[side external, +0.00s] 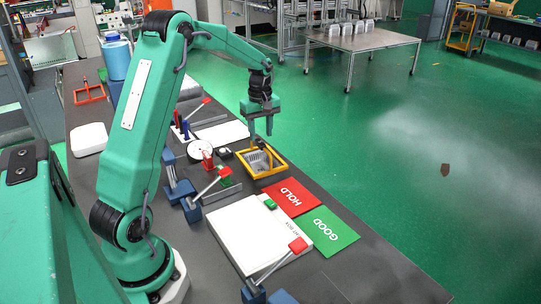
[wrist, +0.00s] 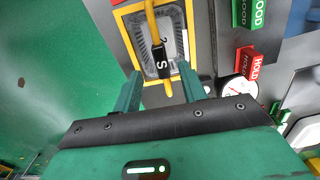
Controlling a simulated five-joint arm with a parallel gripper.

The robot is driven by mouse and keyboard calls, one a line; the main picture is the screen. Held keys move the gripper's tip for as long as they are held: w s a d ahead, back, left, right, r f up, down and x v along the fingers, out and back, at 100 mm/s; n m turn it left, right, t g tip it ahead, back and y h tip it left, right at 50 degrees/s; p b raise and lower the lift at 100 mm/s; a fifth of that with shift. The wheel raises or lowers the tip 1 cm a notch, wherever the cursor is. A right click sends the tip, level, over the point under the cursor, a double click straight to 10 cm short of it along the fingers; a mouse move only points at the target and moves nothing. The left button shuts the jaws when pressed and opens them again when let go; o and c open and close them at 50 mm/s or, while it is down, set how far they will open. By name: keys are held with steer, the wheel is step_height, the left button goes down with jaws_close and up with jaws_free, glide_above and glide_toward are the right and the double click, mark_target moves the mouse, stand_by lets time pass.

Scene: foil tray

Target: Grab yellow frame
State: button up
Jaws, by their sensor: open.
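The yellow frame (side external: 271,174) lies on the dark bench around a grey foil tray (wrist: 143,32). In the wrist view the yellow frame (wrist: 191,28) borders the tray. A yellow bar handle (wrist: 151,18) with a black grip marked "S" (wrist: 159,62) crosses over the tray. My gripper (side external: 260,134) is above the frame, its fingers pointing down. In the wrist view my gripper (wrist: 161,72) is open, with one finger either side of the handle's line. I cannot tell whether the fingers touch it.
Red HOLD (side external: 291,197) and green GOOD (side external: 329,231) plates lie right of a white box (side external: 250,232). Toggle clamps with red handles (side external: 208,182) stand left of the frame. A white round gauge (side external: 200,151) is close by. The bench's right edge is close to the frame.

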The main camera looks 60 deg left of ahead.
mark_target(260, 142)
steer(key=shift+s+f, duration=0.15)
steer(key=shift+f, duration=2.4)
steer(key=shift+c, duration=0.2)
jaws_close()
